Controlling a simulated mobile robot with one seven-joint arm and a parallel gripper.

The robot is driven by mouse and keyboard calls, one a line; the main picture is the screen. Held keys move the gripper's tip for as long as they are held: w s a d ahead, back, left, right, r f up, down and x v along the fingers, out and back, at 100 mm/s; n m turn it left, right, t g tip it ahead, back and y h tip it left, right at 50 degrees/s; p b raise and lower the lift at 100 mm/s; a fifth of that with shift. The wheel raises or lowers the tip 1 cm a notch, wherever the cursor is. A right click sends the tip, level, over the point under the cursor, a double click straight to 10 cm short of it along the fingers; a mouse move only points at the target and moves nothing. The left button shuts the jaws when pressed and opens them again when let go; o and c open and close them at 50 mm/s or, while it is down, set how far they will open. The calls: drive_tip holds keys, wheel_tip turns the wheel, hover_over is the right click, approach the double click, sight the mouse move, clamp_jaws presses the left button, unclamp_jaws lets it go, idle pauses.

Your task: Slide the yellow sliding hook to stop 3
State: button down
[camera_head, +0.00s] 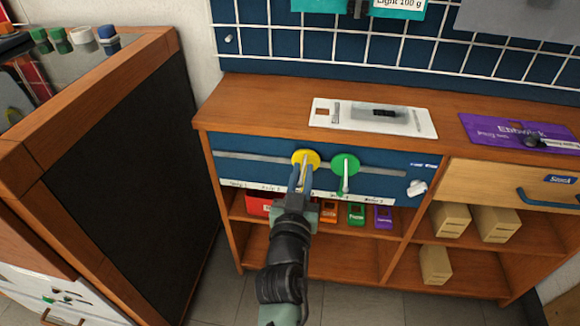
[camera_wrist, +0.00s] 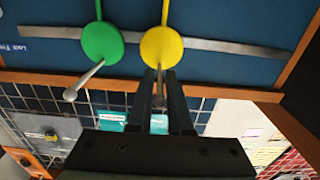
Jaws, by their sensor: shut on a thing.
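The yellow sliding hook (camera_head: 306,157) has a round disc on a grey rail (camera_head: 245,158) across a blue panel. It sits near the middle of the rail, just left of the green hook (camera_head: 345,164), with a small gap. My gripper (camera_head: 301,180) reaches up from below and is shut on the yellow hook's peg. In the wrist view, which looks inverted, the yellow disc (camera_wrist: 162,47) lies just beyond my fingertips (camera_wrist: 163,76), and the peg shows between the fingers. A white label strip (camera_head: 370,197) runs below the rail; its stop labels are too small to read surely.
The green disc (camera_wrist: 101,43) stands close to the yellow one, with its peg jutting out. The rail is bare left of the yellow hook. A dark-panelled wooden cabinet (camera_head: 125,150) stands at left. A white board (camera_head: 350,125) lies on the wooden top.

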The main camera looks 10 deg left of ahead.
idle(0.3)
drive_tip(key=c, duration=0.8)
unclamp_jaws()
drive_tip(key=shift+c, duration=0.2)
drive_tip(key=s, duration=1.3)
drive_tip(key=shift+a+b, duration=0.2)
drive_tip(key=shift+b, duration=0.1)
